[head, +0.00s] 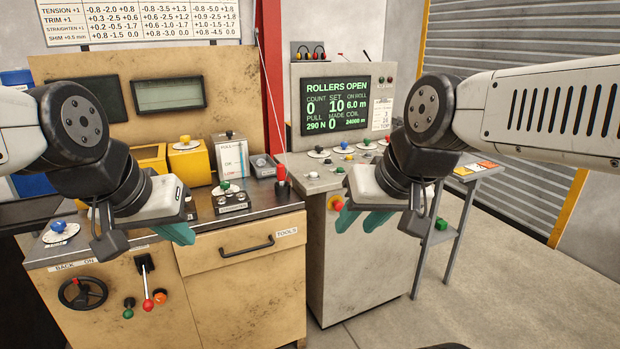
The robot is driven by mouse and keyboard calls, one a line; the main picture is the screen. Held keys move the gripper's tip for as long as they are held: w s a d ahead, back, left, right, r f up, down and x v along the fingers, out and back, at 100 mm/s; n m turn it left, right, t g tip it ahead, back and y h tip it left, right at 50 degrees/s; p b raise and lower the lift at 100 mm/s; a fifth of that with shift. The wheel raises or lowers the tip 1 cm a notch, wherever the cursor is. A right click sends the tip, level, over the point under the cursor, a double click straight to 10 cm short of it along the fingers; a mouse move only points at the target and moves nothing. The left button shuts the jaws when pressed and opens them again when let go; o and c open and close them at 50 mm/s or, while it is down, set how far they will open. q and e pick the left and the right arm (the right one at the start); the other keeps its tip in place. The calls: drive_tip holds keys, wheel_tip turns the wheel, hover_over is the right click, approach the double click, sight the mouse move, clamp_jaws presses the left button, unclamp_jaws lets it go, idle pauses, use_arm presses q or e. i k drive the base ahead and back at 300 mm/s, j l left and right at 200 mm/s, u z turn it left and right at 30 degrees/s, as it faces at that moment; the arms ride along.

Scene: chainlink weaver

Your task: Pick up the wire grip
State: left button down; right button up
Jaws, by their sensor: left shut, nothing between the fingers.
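No part is labelled as the wire grip, so I cannot tell for certain which it is. A red tapered piece on a dark base (281,178) stands at the right back of the workbench top, with a thin pale line running up from it; it may be the grip. My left gripper (177,233) is shut and empty, fingers pointing down in front of the bench's front edge, left of and nearer than the red piece. My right gripper (362,218) has its teal fingers apart, empty, in front of the grey console, right of the red piece.
The bench (240,285) has a TOOLS drawer, a handwheel (83,293) and levers. The grey console (365,265) carries knobs and a screen reading ROLLERS OPEN. A side table (450,182) stands right; open floor lies lower right.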

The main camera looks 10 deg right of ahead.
sight(280, 168)
drive_tip(key=i+l, duration=1)
drive_tip(key=l, duration=0.2)
